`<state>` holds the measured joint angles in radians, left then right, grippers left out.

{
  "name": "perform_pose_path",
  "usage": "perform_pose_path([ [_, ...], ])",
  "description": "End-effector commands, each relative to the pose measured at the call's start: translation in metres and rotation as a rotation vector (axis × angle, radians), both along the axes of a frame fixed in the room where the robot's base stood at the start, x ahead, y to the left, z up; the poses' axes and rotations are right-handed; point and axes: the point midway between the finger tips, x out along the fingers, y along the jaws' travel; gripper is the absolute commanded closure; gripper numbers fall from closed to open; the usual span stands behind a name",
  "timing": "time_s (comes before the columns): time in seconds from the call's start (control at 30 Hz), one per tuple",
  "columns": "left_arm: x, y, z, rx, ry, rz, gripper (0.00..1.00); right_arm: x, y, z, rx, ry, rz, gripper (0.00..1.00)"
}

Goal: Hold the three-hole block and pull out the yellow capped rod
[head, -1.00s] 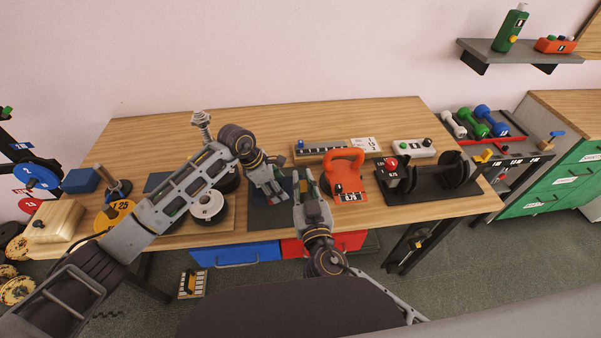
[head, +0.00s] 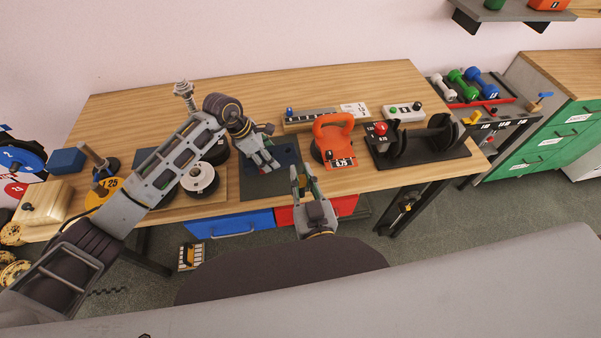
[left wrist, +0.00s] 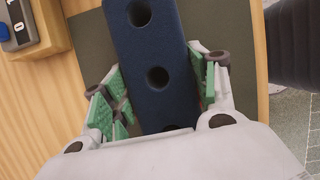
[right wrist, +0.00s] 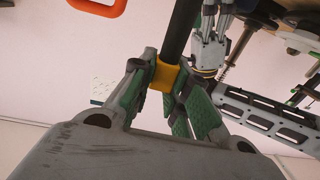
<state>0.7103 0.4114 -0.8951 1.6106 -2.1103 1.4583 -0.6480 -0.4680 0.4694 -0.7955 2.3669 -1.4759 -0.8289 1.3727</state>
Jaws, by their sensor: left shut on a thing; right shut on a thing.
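The three-hole block (head: 287,154) is dark blue and lies on a dark mat (head: 262,187) on the table. My left gripper (head: 266,163) is shut across it; in the left wrist view the block (left wrist: 150,42) is between the fingers. Two of its holes show open and empty there; the third is partly hidden by the gripper. My right gripper (right wrist: 168,70) is shut on the yellow cap (right wrist: 165,77) of a dark rod (right wrist: 181,30). The rod is apart from the block in the left wrist view. In the head view the right gripper (head: 298,178) is near the table's front edge.
An orange kettlebell (head: 337,140) stands right of the block, with a black rack (head: 425,148) beyond it. White and black weight discs (head: 200,178) are left, close to my left arm.

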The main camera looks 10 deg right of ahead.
Motion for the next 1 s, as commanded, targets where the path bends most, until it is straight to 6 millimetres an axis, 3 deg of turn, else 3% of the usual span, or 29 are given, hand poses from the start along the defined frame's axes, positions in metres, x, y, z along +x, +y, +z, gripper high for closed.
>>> perform_pose_path([
  [0.37,0.0003,-0.0003,0.0010,-0.001,-0.001,-0.001,0.71,-0.0001,0.0000,0.0003,0.001,0.000,0.000,1.00],
  [0.4,0.0003,-0.0003,0.0010,-0.001,-0.001,-0.001,0.40,0.0000,0.0000,0.0003,0.001,0.000,0.000,1.00],
  [0.6,0.0002,-0.0003,0.0007,-0.001,-0.001,0.000,0.16,0.0000,0.0000,0.0002,0.001,0.000,0.000,1.00],
  [1.0,0.0002,0.0005,0.0014,0.000,-0.001,0.000,0.16,0.0000,0.0000,0.0002,0.001,0.000,0.000,1.00],
])
